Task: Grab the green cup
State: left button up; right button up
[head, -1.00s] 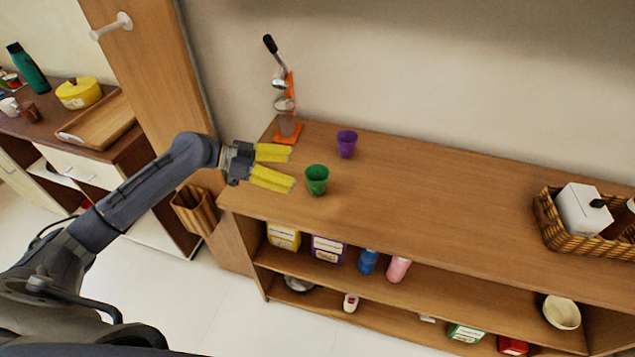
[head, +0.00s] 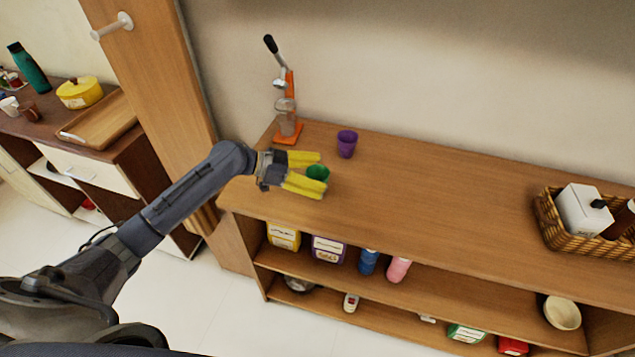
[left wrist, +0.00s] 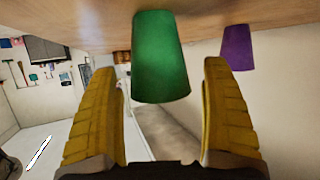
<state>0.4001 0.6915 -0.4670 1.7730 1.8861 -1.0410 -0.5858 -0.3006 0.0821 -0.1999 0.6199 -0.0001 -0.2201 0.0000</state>
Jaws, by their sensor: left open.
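The green cup (head: 318,172) stands on the wooden shelf top near its left end, partly hidden by my gripper in the head view. My left gripper (head: 314,174) is open, with its yellow fingers on either side of the cup. In the left wrist view the green cup (left wrist: 161,58) shows between the two fingers (left wrist: 166,95), with a gap on each side. That view looks upside down. My right gripper is not in view.
A purple cup (head: 347,143) stands behind and to the right of the green cup. An orange juicer press (head: 287,115) stands behind my gripper near the wall. A wicker basket (head: 560,233) is at the far right. The middle of the shelf top is clear.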

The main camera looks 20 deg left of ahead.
pick_arm(q)
jog(key=c, duration=1.2)
